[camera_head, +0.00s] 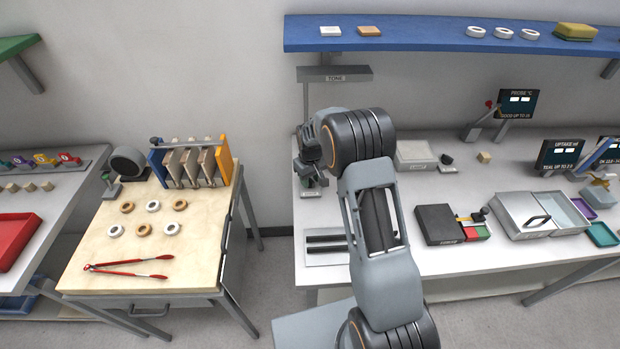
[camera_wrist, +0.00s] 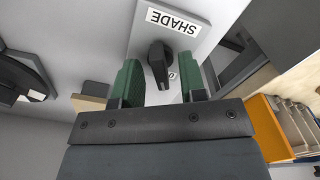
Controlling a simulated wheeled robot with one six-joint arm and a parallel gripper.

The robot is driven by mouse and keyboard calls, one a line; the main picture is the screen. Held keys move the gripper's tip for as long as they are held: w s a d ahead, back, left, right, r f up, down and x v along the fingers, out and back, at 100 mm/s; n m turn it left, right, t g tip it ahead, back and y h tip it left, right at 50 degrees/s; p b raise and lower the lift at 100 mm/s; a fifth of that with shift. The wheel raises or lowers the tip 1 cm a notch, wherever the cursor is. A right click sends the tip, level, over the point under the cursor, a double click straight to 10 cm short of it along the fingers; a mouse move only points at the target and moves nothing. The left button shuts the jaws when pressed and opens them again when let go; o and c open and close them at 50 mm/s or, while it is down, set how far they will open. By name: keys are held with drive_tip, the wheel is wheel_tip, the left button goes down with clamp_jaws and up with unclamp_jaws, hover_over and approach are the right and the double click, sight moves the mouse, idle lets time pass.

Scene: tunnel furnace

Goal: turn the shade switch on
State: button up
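The shade switch is a black rotary knob (camera_wrist: 158,62) on a light grey plate labelled SHADE (camera_wrist: 178,20) in the wrist view. A small white mark, perhaps a 0, shows beside the knob. My gripper (camera_wrist: 161,76) is open, with one green-padded finger on either side of the knob. I see a gap on both sides; whether a finger touches it is unclear. In the head view my gripper (camera_head: 311,180) points down at the left end of the right bench, over a small plate (camera_head: 310,194) whose label is too small to read. The knob is hidden there.
A grey bar labelled TONE (camera_head: 335,75) hangs behind my arm under the blue shelf (camera_head: 400,44). A plate with dark bars (camera_head: 326,258) lies in front of my gripper. A wooden-topped table (camera_head: 100,245) with a rack (camera_head: 222,158) stands to the left, across a gap.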

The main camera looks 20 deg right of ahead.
drive_tip(key=shift+f, duration=0.15)
clamp_jaws()
idle(0.4)
drive_tip(key=shift+m, duration=0.3)
drive_tip(key=m+b, duration=0.3)
drive_tip(key=m, duration=0.1)
drive_tip(key=shift+m, duration=0.4)
drive_tip(key=m+b, duration=0.1)
drive_tip(key=m, duration=0.5)
drive_tip(key=shift+a+b, duration=0.1)
drive_tip(key=shift+b, duration=0.25)
drive_tip(key=shift+m, duration=0.4)
